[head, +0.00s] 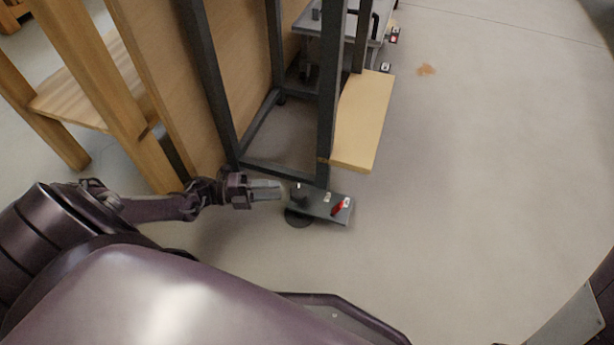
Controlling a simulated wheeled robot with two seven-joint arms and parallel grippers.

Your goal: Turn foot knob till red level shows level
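A dark flat foot plate (318,207) sits at the bottom of the dark metal frame, low over the floor. A red level (340,206) with a small white part lies on its right end; its reading is too small to tell. A dark round disc (297,218), maybe the foot knob, shows under the plate's left end. My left gripper (281,190) points right, its fingertips just left of the plate's left end. Its fingers look close together, and whether they are apart or touching anything is unclear. My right gripper is not in view.
The dark metal frame (327,110) stands upright behind the plate, with a wooden panel (240,60) on its left. A pale yellow board (362,120) lies to its right. A wooden stool (75,100) is at the left.

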